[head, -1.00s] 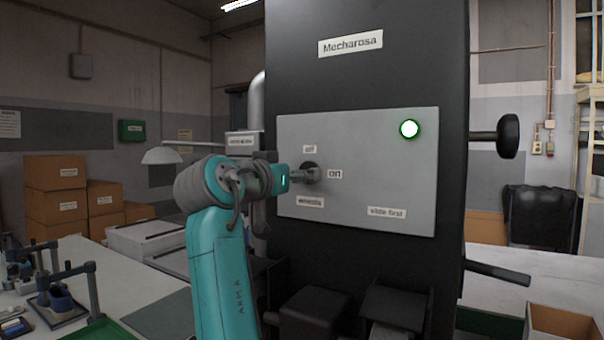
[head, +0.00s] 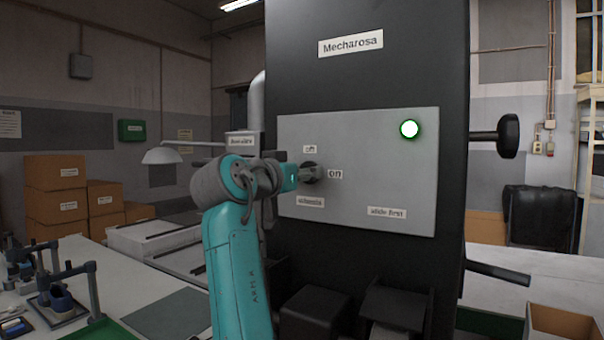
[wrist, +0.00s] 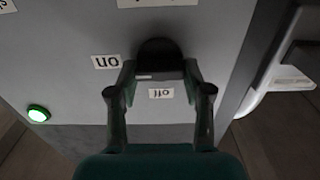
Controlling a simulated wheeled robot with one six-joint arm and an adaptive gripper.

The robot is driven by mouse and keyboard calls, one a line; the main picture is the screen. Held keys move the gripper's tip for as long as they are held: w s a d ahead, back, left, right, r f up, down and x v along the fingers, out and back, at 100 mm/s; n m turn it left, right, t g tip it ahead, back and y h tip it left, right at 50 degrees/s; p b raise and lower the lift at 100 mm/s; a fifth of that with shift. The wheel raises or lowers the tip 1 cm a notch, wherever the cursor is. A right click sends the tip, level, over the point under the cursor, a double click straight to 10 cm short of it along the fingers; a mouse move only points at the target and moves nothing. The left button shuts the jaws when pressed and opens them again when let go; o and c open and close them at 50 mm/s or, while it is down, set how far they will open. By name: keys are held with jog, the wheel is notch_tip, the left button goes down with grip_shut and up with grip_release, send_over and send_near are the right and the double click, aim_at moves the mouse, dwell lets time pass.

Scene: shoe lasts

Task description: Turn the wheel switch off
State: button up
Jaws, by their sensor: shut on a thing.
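The wheel switch (head: 312,172) is a dark round knob on the grey panel of the black machine. The "off" label (head: 310,149) is above it and the "on" label (head: 335,174) is to its right. In the wrist view the knob (wrist: 160,52) is at top centre, with the labels upside down. My gripper (wrist: 158,78) is shut on the knob, one finger on each side. In the head view my gripper (head: 300,174) meets the knob from the left. I cannot clearly tell which label the knob points to.
A green lamp (head: 409,129) glows at the panel's upper right. A dark handle (head: 508,136) sticks out from the machine's right side. Dark box shapes (head: 315,312) stand below the panel. Cardboard boxes (head: 55,185) are stacked at far left.

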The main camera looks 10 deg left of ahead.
jog(key=shift+w+a+f+n, duration=0.1)
jog(key=shift+n, duration=4.4)
jog(key=shift+a+f+n, duration=0.1)
jog(key=shift+n, duration=4.4)
jog(key=o, duration=1.2)
jog(key=shift+c, duration=0.2)
jog(key=v, duration=1.2)
